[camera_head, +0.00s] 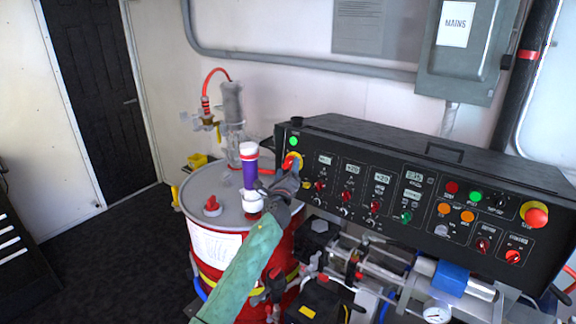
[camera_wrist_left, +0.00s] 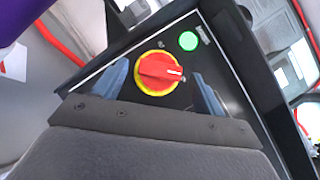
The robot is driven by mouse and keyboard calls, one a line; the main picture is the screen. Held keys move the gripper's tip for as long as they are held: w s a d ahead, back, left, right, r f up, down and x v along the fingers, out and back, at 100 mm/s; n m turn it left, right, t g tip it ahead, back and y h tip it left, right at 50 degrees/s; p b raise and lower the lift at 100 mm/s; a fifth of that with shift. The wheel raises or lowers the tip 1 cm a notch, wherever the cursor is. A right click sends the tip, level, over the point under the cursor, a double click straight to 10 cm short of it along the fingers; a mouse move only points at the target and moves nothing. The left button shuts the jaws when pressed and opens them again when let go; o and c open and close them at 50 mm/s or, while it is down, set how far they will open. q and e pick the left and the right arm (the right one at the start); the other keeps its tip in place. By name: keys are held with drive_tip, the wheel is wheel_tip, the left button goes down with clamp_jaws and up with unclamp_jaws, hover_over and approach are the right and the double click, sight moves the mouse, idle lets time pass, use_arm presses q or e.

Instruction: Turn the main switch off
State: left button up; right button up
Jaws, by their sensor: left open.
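The main switch (camera_head: 291,161) is a red rotary knob on a yellow ring, at the left end of the black control panel (camera_head: 395,188). In the left wrist view the main switch (camera_wrist_left: 160,72) shows clearly, its red handle lying roughly level across the picture. My left gripper (camera_head: 288,181) is at the panel's left end, just in front of and below the switch, partly covering it. In the wrist view its two bluish fingers stand apart, one on each side of the knob, with gaps visible. My right gripper is not seen.
A lit green lamp (camera_wrist_left: 188,41) sits beside the switch. A red drum (camera_head: 213,240) with a purple-and-white pump tube (camera_head: 250,170) stands left of the panel. A red-and-yellow stop button (camera_head: 535,215) is at the panel's far right. Pipes and valves crowd below.

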use_arm(q)
drive_tip(key=shift+w+d+r, duration=0.15)
drive_tip(key=shift+w+r, duration=0.05)
drive_tip(key=shift+w, duration=0.5)
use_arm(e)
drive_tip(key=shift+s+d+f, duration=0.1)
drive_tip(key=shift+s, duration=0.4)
